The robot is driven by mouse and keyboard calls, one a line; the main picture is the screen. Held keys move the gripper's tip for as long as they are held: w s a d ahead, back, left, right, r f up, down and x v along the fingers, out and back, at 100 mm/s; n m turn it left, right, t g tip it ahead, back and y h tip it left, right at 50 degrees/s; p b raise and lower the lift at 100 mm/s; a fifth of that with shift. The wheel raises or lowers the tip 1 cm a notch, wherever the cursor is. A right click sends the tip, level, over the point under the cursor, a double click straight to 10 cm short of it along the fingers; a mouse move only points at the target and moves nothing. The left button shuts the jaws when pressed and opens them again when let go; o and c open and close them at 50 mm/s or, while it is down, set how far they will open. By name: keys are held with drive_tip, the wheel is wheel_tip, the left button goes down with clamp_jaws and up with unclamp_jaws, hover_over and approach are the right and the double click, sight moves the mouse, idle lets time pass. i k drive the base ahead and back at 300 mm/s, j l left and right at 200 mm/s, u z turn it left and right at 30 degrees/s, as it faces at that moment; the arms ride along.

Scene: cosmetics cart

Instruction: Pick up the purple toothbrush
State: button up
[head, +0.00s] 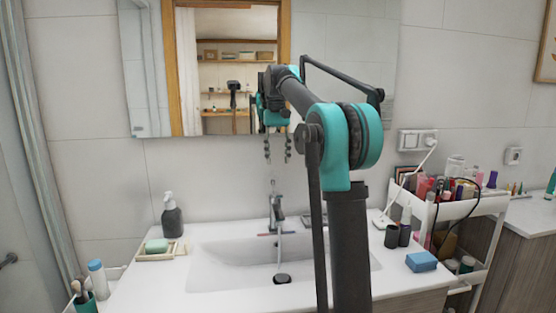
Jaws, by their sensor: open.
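I cannot pick out the purple toothbrush for certain. A small thin dark reddish-purple and blue item (266,234) lies on the sink's back ledge by the faucet; it is too small to identify. My gripper (277,155) hangs above the faucet with its two dark fingers pointing down and apart, with nothing between them. A teal cup (84,304) at the lower left holds brush-like items, with no clear purple one. My arm covers part of the sink's right side.
The white sink (215,262) has a faucet (275,208). A soap dispenser (172,216) and a soap dish (157,254) stand left. Dark cups (392,237), a blue sponge (421,262) and a crowded white cart (470,209) are right. A mirror (345,60) hangs behind.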

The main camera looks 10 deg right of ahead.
sight(407, 217)
drive_tip(key=k, duration=1)
